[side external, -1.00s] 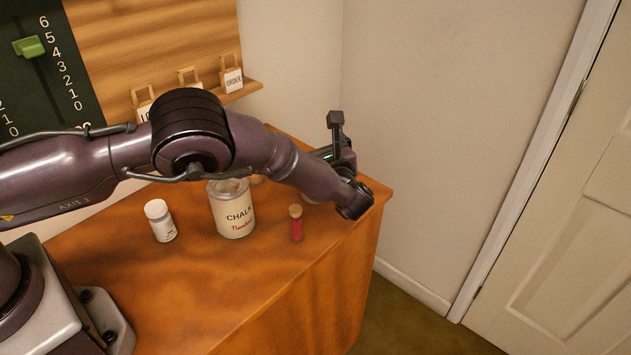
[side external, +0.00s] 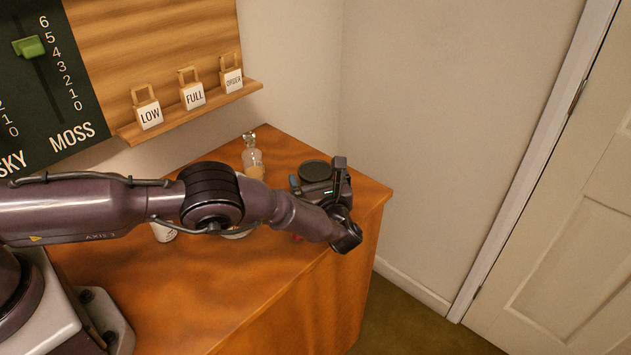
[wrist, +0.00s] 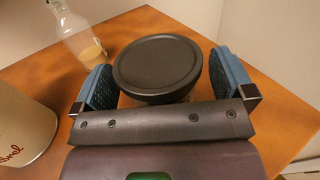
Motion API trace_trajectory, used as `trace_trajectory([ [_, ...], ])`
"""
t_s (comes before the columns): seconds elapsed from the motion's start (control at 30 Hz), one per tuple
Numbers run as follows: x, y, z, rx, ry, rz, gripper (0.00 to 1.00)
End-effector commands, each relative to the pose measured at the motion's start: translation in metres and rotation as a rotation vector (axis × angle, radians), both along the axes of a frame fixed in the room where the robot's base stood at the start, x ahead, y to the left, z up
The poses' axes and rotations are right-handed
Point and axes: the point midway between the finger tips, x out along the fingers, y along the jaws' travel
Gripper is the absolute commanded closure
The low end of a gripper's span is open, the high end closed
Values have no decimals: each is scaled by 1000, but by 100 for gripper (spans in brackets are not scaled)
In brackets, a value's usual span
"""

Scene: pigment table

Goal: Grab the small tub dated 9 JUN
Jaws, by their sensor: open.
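A small tub with a round dark lid (wrist: 160,66) stands on the table between the fingers of my gripper (wrist: 167,84) in the wrist view. Its lid also shows in the side external view (side external: 315,171), beside my wrist. No date can be read on it; its side is mostly hidden under the lid and behind my gripper. My gripper is open, with one blue pad on the left and one on the right of the tub. A gap shows between the lid and the right pad; the left pad is close to the lid.
A clear bottle with amber liquid (wrist: 84,38) stands behind and left of the tub. The cream chalk can (wrist: 20,125) is at the left. In the side external view, a white jar (side external: 163,233) is partly hidden by my arm. The table's right edge is close to the tub.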

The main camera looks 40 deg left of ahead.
Motion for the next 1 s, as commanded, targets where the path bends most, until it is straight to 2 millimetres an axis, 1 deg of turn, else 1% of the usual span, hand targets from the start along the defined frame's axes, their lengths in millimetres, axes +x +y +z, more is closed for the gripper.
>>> trace_trajectory([
  [0.2,1,1,0,0,0,0,0],
  [0.23,1,1,0,0,0,0,5],
  [0.27,1,1,0,0,0,0,12],
  [0.3,1,1,0,0,0,0,21],
  [0.37,1,1,0,0,0,0,34],
  [0.4,0,1,0,0,0,0,44],
  [0.43,0,1,0,0,0,0,48],
  [0.63,1,1,1,0,-1,0,48],
  [0.73,1,0,6,1,-2,-1,48],
  [0.87,1,0,25,0,-4,-1,48],
  [1.0,1,0,53,1,-5,-1,48],
])
